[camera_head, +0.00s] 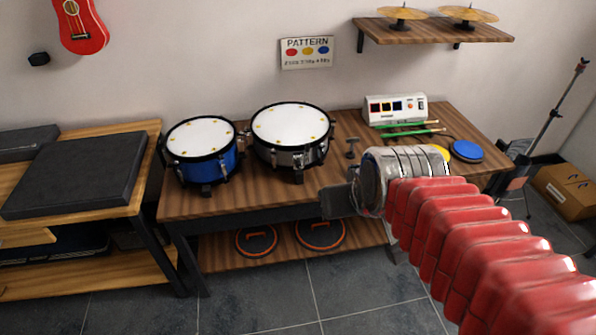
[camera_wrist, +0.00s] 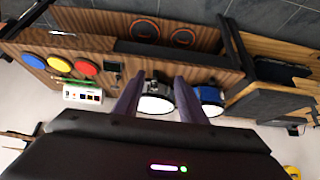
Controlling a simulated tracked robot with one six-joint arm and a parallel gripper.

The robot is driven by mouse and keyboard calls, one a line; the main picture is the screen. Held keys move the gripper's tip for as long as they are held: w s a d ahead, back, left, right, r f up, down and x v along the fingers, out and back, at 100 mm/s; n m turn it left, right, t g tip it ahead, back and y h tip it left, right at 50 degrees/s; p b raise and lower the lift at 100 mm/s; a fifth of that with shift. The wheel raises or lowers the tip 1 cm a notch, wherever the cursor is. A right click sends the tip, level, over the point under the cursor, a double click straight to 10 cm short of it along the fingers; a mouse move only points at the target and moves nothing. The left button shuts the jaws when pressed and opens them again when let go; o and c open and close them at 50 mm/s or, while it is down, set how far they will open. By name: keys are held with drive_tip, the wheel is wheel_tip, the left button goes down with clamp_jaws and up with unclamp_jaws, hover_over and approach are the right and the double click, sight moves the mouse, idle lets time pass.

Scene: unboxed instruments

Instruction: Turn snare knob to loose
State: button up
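The silver snare drum (camera_head: 291,125) with a white head stands upright on the wooden table (camera_head: 240,201), right of a blue drum (camera_head: 201,148). Small dark and silver fittings line its side; I cannot tell which is the knob. My gripper (camera_head: 335,201) is in front of the table edge, low and right of the snare, apart from it. In the wrist view, my gripper's two fingers (camera_wrist: 160,78) are spread with nothing held. The snare's white head (camera_wrist: 155,105) shows in the gap between them, and the blue drum (camera_wrist: 211,96) is right of them.
A control box (camera_head: 395,109), green sticks (camera_head: 408,127) and a blue pad (camera_head: 466,150) are on the table's right. A bench with a dark case (camera_head: 75,172) is left. A cymbal shelf (camera_head: 440,31) hangs above.

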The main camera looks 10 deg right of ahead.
drive_tip(key=w+f+t, duration=0.3)
drive_tip(key=w+f, duration=0.2)
drive_tip(key=w, duration=0.8)
drive_tip(key=w+f+t, duration=0.2)
drive_tip(key=w+f, duration=0.4)
drive_tip(key=w, duration=0.6)
drive_tip(key=t, duration=0.6)
approach(299, 167)
drive_tip(key=s, duration=0.5)
drive_tip(key=shift+s, duration=0.35)
drive_tip(key=w, duration=1.4)
drive_tip(key=shift+s, duration=0.1)
